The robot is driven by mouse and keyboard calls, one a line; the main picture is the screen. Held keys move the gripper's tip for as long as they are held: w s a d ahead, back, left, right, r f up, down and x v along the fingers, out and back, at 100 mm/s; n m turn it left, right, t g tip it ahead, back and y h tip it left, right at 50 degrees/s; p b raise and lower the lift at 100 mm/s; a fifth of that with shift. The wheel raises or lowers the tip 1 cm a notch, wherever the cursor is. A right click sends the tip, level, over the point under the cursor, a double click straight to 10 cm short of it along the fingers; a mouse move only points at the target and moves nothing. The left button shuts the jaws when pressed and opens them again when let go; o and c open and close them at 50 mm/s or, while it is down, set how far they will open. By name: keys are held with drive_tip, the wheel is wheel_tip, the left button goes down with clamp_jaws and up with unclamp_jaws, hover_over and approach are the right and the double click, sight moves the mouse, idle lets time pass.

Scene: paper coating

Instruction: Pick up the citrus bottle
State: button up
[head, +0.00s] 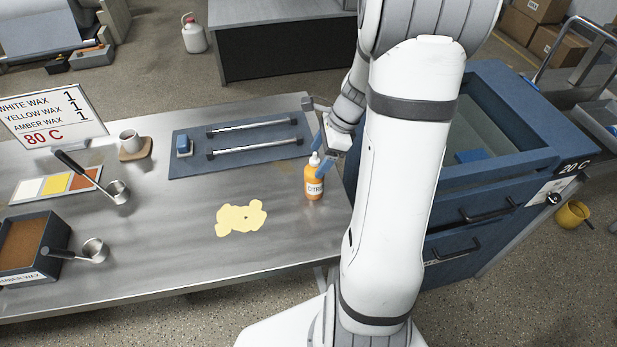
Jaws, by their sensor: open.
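The citrus bottle (313,183) is orange with a white cap and a label that reads "CITRU", partly cut off. It stands upright on the metal table (150,262) near the right end. My gripper (322,150) is at the bottle, with its blue fingers around or beside the cap and upper body. The fingers are open. One finger shows behind and above the bottle, the other at its right side. I cannot tell whether either finger touches it. My arm hides the area right of the bottle.
A pale yellow puddle (241,218) lies left of the bottle. A blue mat (230,168) with two bars lies behind it. Ladles (118,192), a cup (130,140) and a wax box (30,245) stand at left. A blue cabinet (510,170) stands at right.

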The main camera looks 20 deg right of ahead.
sight(312, 167)
drive_tip(key=x, duration=0.4)
drive_tip(key=shift+w+a+f, duration=0.2)
drive_tip(key=shift+f, duration=0.15)
drive_tip(key=shift+c, duration=0.4)
drive_tip(key=c, duration=1.4)
drive_tip(key=shift+c, duration=0.2)
